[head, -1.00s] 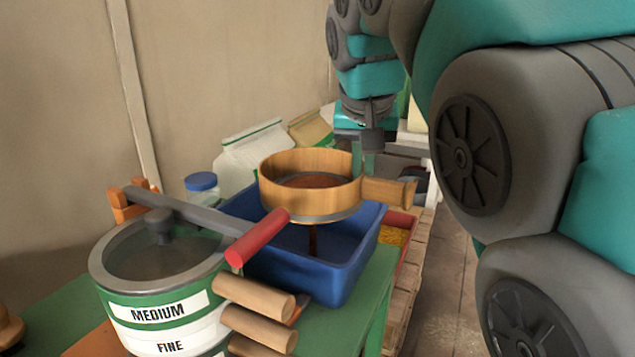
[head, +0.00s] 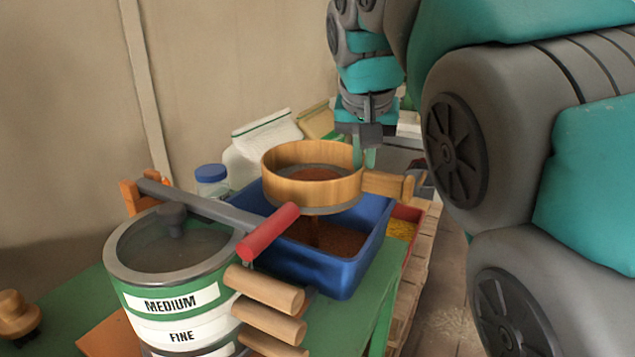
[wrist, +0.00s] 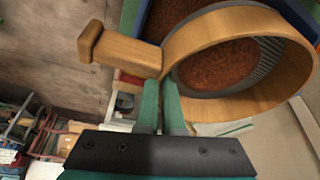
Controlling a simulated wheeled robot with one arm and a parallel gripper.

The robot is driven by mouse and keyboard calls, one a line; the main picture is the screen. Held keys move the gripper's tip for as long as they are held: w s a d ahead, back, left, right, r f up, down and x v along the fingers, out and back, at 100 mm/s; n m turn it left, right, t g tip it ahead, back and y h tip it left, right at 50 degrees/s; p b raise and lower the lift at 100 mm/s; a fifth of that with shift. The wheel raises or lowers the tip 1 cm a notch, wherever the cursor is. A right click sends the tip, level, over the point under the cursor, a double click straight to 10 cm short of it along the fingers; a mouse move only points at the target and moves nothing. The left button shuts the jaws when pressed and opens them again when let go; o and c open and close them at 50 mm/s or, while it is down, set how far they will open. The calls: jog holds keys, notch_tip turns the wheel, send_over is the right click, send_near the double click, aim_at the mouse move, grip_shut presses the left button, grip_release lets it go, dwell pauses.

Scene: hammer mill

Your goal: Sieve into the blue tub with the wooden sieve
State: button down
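The wooden sieve (head: 312,183) is a round wooden ring with a short handle (head: 387,185) at its right. It is held roughly level above the blue tub (head: 335,272). Reddish-brown powder (wrist: 219,66) lies on its mesh, also in the wrist view. Brown powder falls below the sieve, and brown powder (head: 330,240) covers the visible tub floor. My gripper (head: 364,156) is shut on the sieve's rim beside the handle; in the wrist view the teal fingers (wrist: 160,100) straddle the rim. The back of the tub is hidden by the sieve.
A stack of sieves labelled MEDIUM and FINE (head: 172,305) stands front left, with wooden handles and a red-handled grey bar (head: 268,232) reaching over the tub's edge. A blue-lidded jar (head: 211,175) and bags (head: 268,135) stand behind. A red bin with yellow grain (head: 402,228) is right.

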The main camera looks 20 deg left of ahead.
jog(key=shift+s+d, duration=0.1)
jog(key=shift+d, duration=1)
jog(key=shift+a, duration=0.1)
jog(key=a, duration=0.2)
jog(key=a+p, duration=0.1)
jog(key=a, duration=0.1)
jog(key=a+p, duration=0.1)
jog(key=a, duration=0.2)
jog(key=shift+w, duration=0.3)
jog(key=shift+d, duration=0.1)
jog(key=d+b, duration=0.1)
jog(key=d, duration=0.6)
jog(key=shift+s+b, duration=0.3)
